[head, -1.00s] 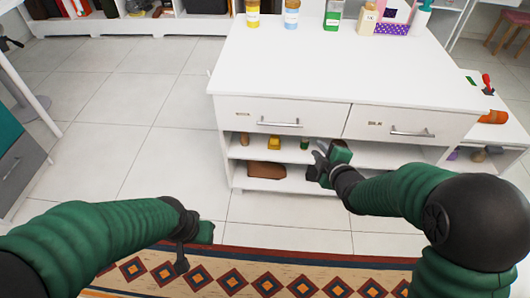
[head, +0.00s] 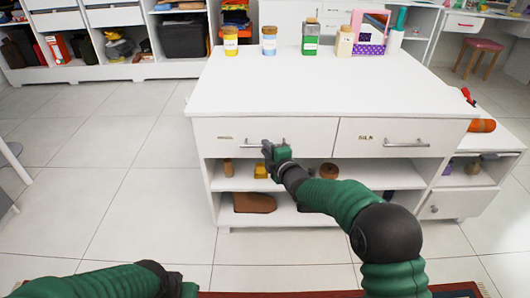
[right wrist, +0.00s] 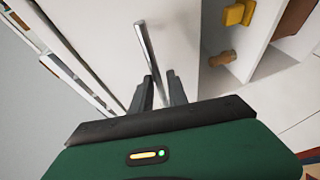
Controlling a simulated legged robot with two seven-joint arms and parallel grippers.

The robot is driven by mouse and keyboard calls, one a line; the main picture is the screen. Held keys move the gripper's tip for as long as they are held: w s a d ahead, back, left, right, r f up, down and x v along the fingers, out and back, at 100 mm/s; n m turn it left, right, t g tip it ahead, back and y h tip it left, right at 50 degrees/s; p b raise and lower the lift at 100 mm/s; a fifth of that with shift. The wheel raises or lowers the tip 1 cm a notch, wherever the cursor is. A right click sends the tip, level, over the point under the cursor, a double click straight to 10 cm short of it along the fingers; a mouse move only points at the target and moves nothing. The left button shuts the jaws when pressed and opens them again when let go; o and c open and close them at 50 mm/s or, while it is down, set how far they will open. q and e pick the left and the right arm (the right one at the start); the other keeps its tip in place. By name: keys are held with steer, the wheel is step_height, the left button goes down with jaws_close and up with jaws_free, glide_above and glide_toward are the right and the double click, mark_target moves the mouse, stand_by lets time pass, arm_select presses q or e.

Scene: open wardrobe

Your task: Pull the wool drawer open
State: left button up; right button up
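The white island (head: 330,90) has two closed drawers side by side. The left drawer (head: 300,127) has a bar handle (head: 252,146) and a label too small to read surely; the right drawer (head: 365,128) is labelled SILK. My right gripper (head: 267,149) is at the left drawer's handle. In the right wrist view the fingers (right wrist: 160,82) stand apart with the handle bar (right wrist: 147,50) running between them; a gap shows, with no clear grip. My left gripper (head: 187,290) is at the bottom edge, away from the island, mostly cut off.
Open shelves under the drawers hold a yellow item (head: 261,171) and a brown item (head: 254,203). Jars, including a green jar (head: 310,38), stand along the island top's back. A lower white cabinet (head: 459,203) is at the right. The floor (head: 120,190) at left is clear.

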steer(key=shift+x, duration=0.95)
steer(key=shift+r, duration=0.1)
jaws_close()
steer(key=shift+f, duration=0.2)
stand_by(0.4)
